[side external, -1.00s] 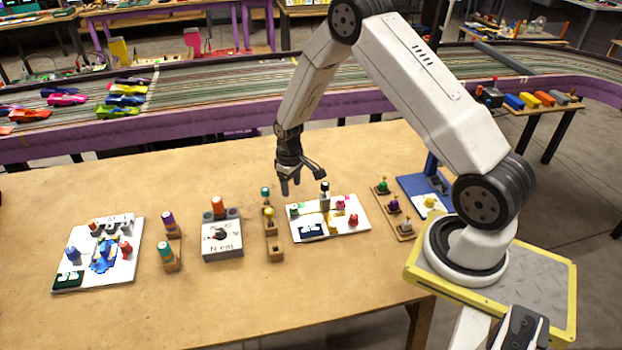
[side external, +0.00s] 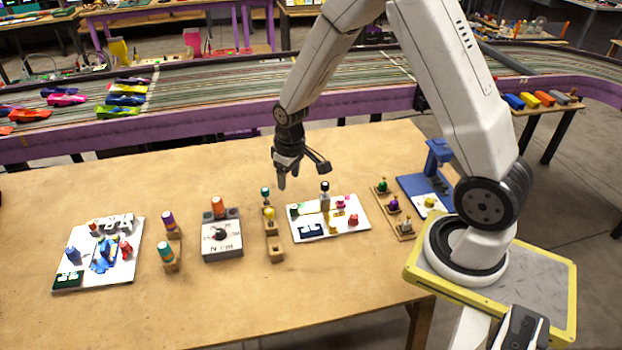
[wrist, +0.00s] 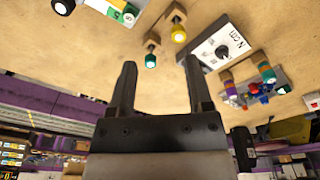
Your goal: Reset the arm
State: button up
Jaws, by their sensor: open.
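My gripper (side external: 283,182) hangs above the wooden table, fingers pointing down, over the back end of a small wooden rack (side external: 272,228) with a teal-topped piece (side external: 265,193) and a yellow-topped piece (side external: 269,213). In the wrist view the gripper (wrist: 158,85) has its two fingers spread with nothing between them. The teal-topped piece (wrist: 150,61) and the yellow-topped piece (wrist: 178,33) show beyond the fingertips, apart from them.
A white board (side external: 312,234) with small parts lies right of the rack. A grey dial box (side external: 222,247) and another white board (side external: 70,287) lie left. A blue stand (side external: 438,160) is at right. The table's front left is clear. A purple-edged track (side external: 200,124) runs behind.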

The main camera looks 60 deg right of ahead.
jog(key=s+a+r, duration=0.3)
jog(key=s+r, duration=0.1)
jog(key=s, duration=0.2)
jog(key=s+a+r+t, duration=0.1)
jog(key=s+a+r, duration=0.2)
jog(key=s, duration=0.3)
jog(key=shift+a+r+t, duration=0.3)
jog(key=shift+a+r, duration=0.05)
jog(key=shift+a, duration=0.35)
